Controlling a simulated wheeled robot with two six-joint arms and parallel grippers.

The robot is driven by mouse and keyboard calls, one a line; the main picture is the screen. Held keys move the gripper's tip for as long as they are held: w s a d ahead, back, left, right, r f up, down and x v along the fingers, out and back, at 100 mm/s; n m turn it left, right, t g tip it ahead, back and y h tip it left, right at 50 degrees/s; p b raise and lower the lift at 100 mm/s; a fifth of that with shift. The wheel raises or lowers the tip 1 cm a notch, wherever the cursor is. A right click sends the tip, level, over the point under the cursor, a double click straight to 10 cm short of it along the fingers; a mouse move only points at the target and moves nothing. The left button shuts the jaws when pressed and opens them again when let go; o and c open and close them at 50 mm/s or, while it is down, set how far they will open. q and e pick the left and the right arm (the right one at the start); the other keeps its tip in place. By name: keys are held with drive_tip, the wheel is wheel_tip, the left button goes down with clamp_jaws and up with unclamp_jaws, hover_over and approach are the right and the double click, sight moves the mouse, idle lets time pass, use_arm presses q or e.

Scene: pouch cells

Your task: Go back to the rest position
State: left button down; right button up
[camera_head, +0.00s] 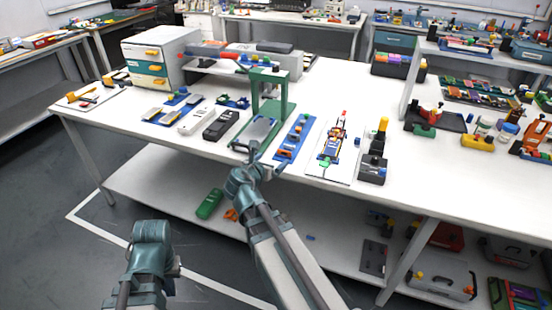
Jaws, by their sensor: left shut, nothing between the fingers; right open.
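My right gripper (250,160) is at the front edge of the table, just in front of the green press stand. It is open, but its fingers are small and partly hidden by its own wrist. A flat silver-grey pouch-like piece (261,129) lies on the base of the green stand (270,80), just beyond the gripper. I cannot tell whether the gripper touches it. My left gripper (152,234) is low at the left, in front of the table and above the floor. It is shut and empty, with its fingers mostly hidden.
The white table (335,85) carries a drawer cabinet (160,55), a blue rail with parts (293,138), a white board with parts (333,150) and a black-and-yellow device (375,155). A lower shelf (170,185) holds a green item (209,204). Floor at left is clear.

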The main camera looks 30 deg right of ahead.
drive_tip(key=s+a+f+m+g+y, duration=0.35)
drive_tip(key=s+a+m, duration=0.3)
drive_tip(key=a, duration=0.25)
drive_tip(key=s+a+f+m+g+y, duration=0.3)
drive_tip(key=s+a+f+m, duration=0.25)
drive_tip(key=a+m, duration=0.3)
drive_tip(key=s+a+f+m+g+y, duration=0.35)
drive_tip(key=s+a+m, duration=0.35)
drive_tip(key=a, duration=0.3)
wheel_tip(320, 180, up, 12)
drive_tip(key=t+p, duration=0.1)
drive_tip(key=p, duration=1.1)
drive_tip(key=shift+h+p, duration=0.4)
